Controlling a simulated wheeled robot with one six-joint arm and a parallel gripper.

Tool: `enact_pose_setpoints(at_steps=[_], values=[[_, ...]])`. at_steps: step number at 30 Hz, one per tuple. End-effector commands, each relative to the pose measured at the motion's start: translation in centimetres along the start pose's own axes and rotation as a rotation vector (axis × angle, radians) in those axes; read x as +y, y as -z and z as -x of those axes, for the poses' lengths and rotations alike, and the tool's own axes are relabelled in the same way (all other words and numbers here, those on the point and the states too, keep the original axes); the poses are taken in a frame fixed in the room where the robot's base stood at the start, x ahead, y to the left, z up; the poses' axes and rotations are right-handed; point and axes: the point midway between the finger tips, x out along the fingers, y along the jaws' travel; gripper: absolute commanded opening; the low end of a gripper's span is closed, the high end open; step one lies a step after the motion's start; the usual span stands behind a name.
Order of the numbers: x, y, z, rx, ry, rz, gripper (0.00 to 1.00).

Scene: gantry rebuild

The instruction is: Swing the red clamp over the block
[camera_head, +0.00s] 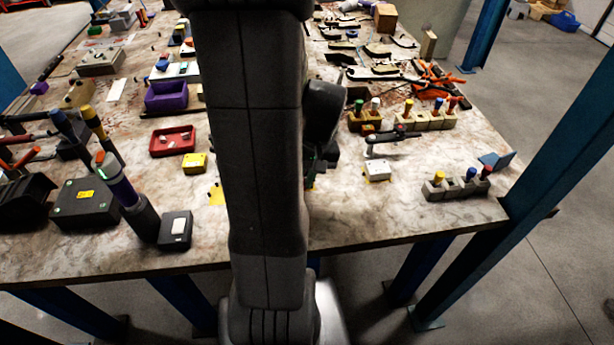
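A small dark clamp arm (392,137) with a red spot near its right end stands right of my arm on the table. It looks like the red clamp, but it is small in view. Its left end hangs near a pale block (377,171), which sits just in front of it on a yellow patch. I cannot tell whether the clamp touches the block. My own arm fills the middle of the view. Dark parts of my gripper (322,163) show just past the arm's right edge, left of the block. Its fingertips are hidden or too dark to make out.
Holders with coloured pegs stand behind the clamp (430,121) and at right front (458,186). Orange-handled tools (437,84) lie farther back. A red tray (173,141), a purple bin (166,97) and a yellow block (194,163) are left of my arm.

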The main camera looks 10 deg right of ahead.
Motion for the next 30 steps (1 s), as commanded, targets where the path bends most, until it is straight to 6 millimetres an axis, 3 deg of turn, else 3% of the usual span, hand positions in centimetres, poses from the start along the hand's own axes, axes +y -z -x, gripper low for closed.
enact_pose_setpoints(at_steps=[7, 8, 11, 22, 26, 30], values=[[-0.1, 0.1, 0.1, 0.006, 0.002, -0.003, 0.00], [-0.1, 0.1, 0.1, 0.006, 0.002, -0.003, 0.16], [-0.1, 0.1, 0.1, 0.005, 0.002, -0.002, 0.34], [-0.1, 0.1, 0.6, 0.005, 0.001, -0.001, 0.34], [-0.1, 0.1, 2.3, 0.007, 0.001, -0.001, 0.34], [0.0, 0.2, 5.5, 0.010, 0.000, -0.001, 0.34]])
